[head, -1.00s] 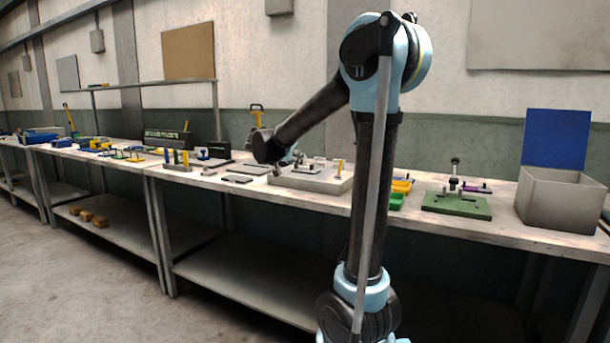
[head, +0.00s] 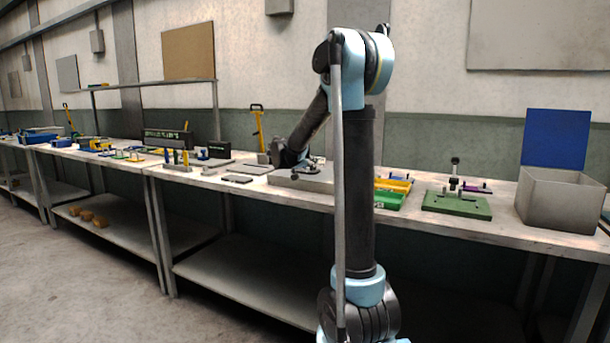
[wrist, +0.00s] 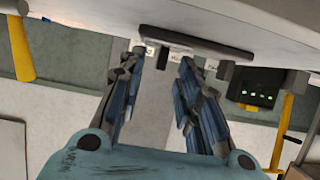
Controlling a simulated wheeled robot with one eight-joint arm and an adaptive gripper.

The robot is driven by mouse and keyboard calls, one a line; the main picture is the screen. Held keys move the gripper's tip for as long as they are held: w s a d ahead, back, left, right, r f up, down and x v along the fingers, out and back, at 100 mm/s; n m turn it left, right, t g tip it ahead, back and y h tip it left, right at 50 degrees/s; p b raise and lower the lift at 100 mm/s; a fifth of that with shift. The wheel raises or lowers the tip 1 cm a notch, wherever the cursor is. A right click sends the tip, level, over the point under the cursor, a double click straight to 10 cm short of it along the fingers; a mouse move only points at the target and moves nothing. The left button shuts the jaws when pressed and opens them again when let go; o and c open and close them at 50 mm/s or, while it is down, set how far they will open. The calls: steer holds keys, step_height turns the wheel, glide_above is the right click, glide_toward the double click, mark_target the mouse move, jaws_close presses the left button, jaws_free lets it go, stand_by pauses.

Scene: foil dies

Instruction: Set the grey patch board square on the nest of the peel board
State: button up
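My gripper (wrist: 162,55) is open in the wrist view, with a clear gap between its blue-grey fingers. A dark grey flat piece (wrist: 210,47) shows nearly edge-on beyond the fingertips, with small pale labels by it. I cannot tell whether it is the patch board. In the head view, thin dark grey plates lie on the bench, one at the front (head: 237,179) and one behind it (head: 250,169). A raised grey block (head: 310,183) stands to their right, partly hidden by my arm. I cannot tell for sure which fixture is the peel board.
Green and yellow trays (head: 392,192) lie right of my arm. Further right are a green fixture (head: 456,205) with a post and a grey bin (head: 560,203) with a blue panel behind. A yellow-handled tool (head: 257,122) stands at the back. Small blocks crowd the bench's left.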

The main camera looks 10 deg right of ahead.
steer(key=shift+x, duration=1.05)
steer(key=shift+c, duration=0.6)
steer(key=shift+s, duration=0.1)
jaws_close()
